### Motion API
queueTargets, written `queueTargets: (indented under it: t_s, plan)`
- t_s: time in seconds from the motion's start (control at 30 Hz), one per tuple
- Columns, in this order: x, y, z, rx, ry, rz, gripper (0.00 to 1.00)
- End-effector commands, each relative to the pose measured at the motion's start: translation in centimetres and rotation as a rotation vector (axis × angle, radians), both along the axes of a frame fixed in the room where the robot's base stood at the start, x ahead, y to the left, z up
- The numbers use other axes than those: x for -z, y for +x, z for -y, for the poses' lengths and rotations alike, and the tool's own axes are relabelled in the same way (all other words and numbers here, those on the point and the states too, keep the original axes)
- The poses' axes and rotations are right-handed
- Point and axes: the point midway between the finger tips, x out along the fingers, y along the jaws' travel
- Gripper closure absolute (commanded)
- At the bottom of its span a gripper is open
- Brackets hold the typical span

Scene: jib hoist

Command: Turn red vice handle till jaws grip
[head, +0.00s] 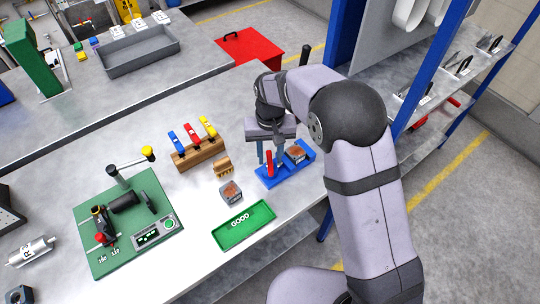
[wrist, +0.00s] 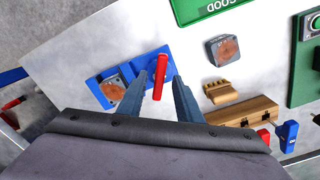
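The blue vice (head: 285,170) lies on the grey bench near its right edge. Its red handle (head: 269,162) stands up at the vice's left end. A grey block with a brown round top (head: 297,154) sits in the vice on the right. My gripper (wrist: 158,78) points down over the handle. In the wrist view its two fingers are apart, one on each side of the red handle (wrist: 159,75), with gaps showing. The vice (wrist: 130,72) and its block (wrist: 114,90) also show there. Whether the jaws touch the block is too small to tell.
A similar block (head: 231,192) and a green GOOD tray (head: 244,226) lie in front. A wooden rack with coloured handles (head: 197,151) and a small wooden piece (head: 223,167) stand to the left. A green fixture board (head: 129,222) lies farther left.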

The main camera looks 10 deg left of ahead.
Motion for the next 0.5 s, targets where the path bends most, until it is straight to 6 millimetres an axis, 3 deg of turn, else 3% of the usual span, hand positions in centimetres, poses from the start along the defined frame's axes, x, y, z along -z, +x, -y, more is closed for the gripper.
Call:
queueTargets:
  t_s: [0.2, 0.5]
  plan:
    - [1.6, 0.0, 0.0, 0.000, 0.000, -0.001, 0.68]
    - [1.9, 0.0, 0.0, 0.000, 0.000, 0.000, 0.68]
